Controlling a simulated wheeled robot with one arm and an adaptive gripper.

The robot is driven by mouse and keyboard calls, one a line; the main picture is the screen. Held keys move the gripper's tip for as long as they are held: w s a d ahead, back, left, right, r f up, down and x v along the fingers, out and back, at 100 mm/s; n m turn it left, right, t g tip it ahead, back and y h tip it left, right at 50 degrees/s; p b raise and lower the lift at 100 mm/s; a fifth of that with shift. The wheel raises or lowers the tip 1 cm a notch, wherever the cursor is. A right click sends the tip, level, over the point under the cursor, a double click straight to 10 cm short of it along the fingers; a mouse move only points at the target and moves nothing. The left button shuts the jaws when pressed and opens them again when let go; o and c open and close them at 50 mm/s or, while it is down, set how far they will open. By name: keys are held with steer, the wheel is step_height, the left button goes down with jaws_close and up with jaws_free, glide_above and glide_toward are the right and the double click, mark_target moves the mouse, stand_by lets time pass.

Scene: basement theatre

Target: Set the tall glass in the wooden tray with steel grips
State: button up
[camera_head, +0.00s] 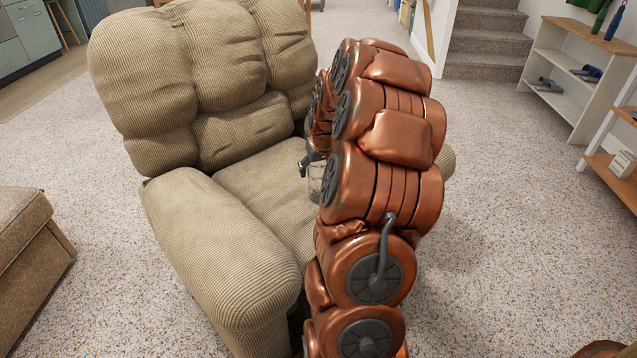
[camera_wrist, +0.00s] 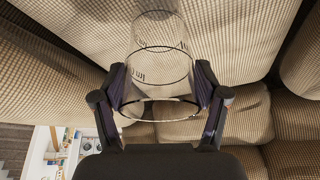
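The tall glass (camera_wrist: 160,62) is clear, with dark lettering on its side. In the wrist view it stands between the two fingers of my gripper (camera_wrist: 160,84), which press against it from both sides. In the head view my gripper (camera_head: 309,160) is mostly hidden behind my copper-coloured arm, over the armchair seat. Part of the glass (camera_head: 316,182) shows just beside the arm. I cannot tell whether the glass touches the chair. No wooden tray with steel grips shows in either view.
A beige corduroy armchair (camera_head: 225,210) fills the space in front of me. A brown upholstered piece (camera_head: 30,250) stands at the left edge. White shelves with wooden tops (camera_head: 575,75) stand at the right, near carpeted stairs (camera_head: 487,40). Carpet right of the chair is clear.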

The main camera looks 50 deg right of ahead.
steer(key=c, duration=1.1)
